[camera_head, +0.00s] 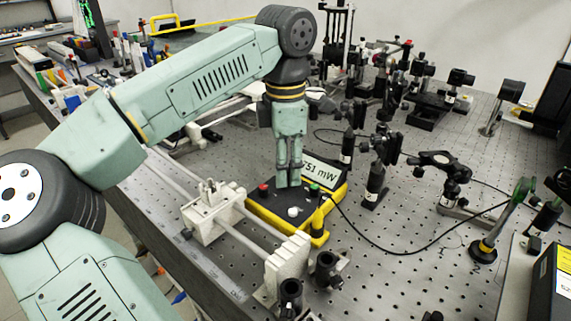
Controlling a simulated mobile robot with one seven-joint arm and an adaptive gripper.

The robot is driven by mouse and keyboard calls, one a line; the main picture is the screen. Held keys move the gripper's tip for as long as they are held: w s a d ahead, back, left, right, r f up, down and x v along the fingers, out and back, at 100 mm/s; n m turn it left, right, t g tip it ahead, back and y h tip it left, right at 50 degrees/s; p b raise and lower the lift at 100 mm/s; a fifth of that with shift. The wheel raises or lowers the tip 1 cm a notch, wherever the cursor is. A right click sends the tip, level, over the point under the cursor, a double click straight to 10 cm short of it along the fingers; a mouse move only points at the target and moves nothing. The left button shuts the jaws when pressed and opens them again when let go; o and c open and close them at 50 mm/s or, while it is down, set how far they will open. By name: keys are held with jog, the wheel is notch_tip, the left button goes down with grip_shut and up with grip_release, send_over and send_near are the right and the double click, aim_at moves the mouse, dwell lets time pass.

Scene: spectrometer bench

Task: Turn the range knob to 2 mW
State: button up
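A yellow and black power meter box (273,213) sits on the optical bench. Its tilted display (322,173) shows a reading in mW that ends in "51 mW"; my gripper may cover its left end. A red button (263,188), a green button (314,188) and a small white round part (293,211) show on its top. I cannot tell whether the white part is the range knob, and no range marks are readable. My gripper (288,184) points straight down over the box, between the red and green buttons. Its fingers are close together. Whether they touch or hold anything is unclear.
White rails with a carriage (208,212) and an end block (288,262) run left of and in front of the box. Optic mounts (376,170) stand to the right and behind. A black cable (400,251) crosses the perforated bench, which has bare room to the right.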

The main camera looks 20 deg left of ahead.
notch_tip(320, 180, up, 8)
jog(key=shift+f, duration=0.25)
dwell(0.5)
